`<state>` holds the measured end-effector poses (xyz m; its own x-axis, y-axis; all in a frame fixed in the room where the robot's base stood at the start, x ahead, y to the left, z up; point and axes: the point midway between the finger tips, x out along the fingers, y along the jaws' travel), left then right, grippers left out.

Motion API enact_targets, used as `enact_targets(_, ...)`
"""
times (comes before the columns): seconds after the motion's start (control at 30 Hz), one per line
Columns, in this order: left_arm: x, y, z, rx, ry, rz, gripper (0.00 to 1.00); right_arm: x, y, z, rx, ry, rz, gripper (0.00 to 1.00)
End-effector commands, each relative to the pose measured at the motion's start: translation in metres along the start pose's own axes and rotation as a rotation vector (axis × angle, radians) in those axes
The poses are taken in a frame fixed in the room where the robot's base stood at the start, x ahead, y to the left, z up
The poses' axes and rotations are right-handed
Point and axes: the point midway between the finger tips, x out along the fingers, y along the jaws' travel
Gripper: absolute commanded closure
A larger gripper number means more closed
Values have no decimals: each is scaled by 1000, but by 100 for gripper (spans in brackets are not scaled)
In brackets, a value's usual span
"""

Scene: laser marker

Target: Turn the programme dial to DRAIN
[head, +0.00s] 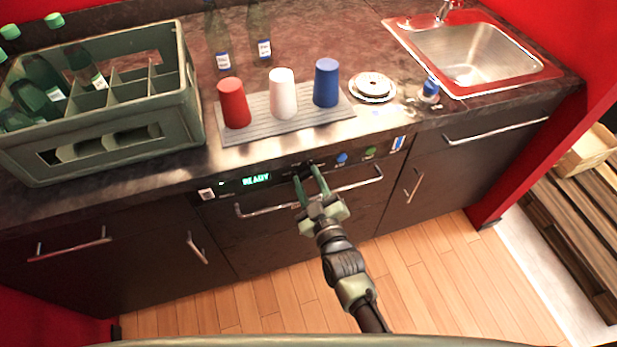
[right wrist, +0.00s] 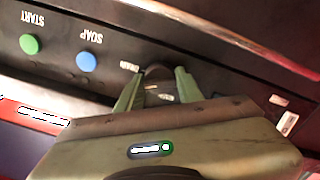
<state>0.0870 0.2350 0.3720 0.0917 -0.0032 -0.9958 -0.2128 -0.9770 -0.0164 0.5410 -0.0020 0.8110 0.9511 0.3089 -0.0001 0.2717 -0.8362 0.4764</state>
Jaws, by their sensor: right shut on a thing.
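The programme dial (right wrist: 158,72) is a dark knob on the dishwasher's control panel (head: 228,187). In the right wrist view, the label DRAIN appears to stand beside it, small and upside down; the dial's pointer is hidden. My right gripper (head: 311,180) reaches the panel from below, and its two green fingers are shut on the dial, one on each side, as the right wrist view (right wrist: 153,85) also shows. The display (head: 256,179) reads READY. My left gripper is not in view.
The blue SOAP button (right wrist: 86,61) and green START button (right wrist: 30,44) sit beside the dial. A long handle (head: 270,210) runs below the panel. Red, white and blue cups (head: 326,83) stand on a mat above. A bottle crate (head: 150,147) stands at left, a sink (head: 470,55) at right.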

Motion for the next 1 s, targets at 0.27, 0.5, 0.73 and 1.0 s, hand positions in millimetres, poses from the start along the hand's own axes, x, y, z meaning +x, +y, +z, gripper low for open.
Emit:
enact_targets(0.27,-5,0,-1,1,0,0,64,0,0,-1,242,0,-1,100)
enact_targets(0.5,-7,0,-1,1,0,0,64,0,-1,0,397,0,-2,100)
enact_targets(0.73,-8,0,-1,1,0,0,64,0,-1,0,481,-1,-1,100)
enact_targets(1.0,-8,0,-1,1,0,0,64,0,-1,0,514,-1,-1,100)
